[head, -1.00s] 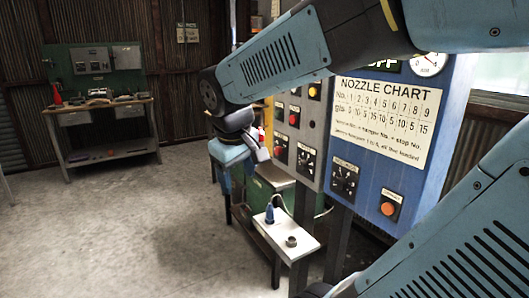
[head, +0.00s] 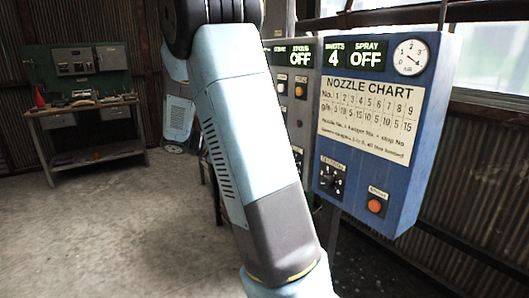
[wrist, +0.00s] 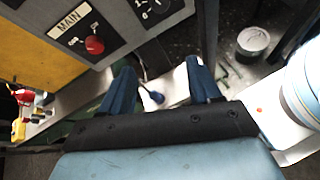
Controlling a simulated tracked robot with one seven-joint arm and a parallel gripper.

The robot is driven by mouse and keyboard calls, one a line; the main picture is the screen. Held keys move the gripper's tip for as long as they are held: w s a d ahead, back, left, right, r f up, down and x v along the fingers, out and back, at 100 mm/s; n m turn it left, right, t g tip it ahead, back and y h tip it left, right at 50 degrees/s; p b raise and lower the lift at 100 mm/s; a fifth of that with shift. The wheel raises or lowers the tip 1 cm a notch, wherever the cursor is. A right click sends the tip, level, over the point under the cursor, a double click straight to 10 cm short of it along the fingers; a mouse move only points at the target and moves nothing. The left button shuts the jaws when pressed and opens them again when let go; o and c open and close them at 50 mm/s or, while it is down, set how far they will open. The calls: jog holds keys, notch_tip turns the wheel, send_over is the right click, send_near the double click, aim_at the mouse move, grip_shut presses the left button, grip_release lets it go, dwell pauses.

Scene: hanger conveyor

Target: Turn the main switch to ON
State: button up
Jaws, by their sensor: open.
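The main switch (wrist: 94,45) shows in the wrist view as a red knob on a dark plate, beside a label reading MAIN, at upper left. Which way its knob points is too small to tell. My gripper (wrist: 160,70) is open and empty, its two blue fingers apart. The switch lies to the left of and beyond the left finger, not between the fingers and apart from them. In the head view my arm covers the switch and the gripper; only part of the grey control panel (head: 301,112) shows.
A dial (wrist: 152,8) sits right of the switch. A white shelf (wrist: 182,88) with a blue-tipped item and a round can (wrist: 252,40) lies below. In the head view a blue panel (head: 408,190) stands right, with displays reading OFF. A workbench (head: 85,108) stands far left.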

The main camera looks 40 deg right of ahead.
jog(key=w+d+f+n+t+h, duration=0.1)
jog(key=w+f+n+h, duration=0.15)
jog(key=w, duration=0.25)
jog(key=w+d+f+n+h, duration=0.1)
jog(key=w+f+n+h, duration=0.1)
jog(key=w+n+h, duration=0.3)
jog(key=d+m+y, duration=0.1)
jog(key=d, duration=1.3)
jog(key=shift+s, duration=0.3)
jog(key=shift+a, duration=0.1)
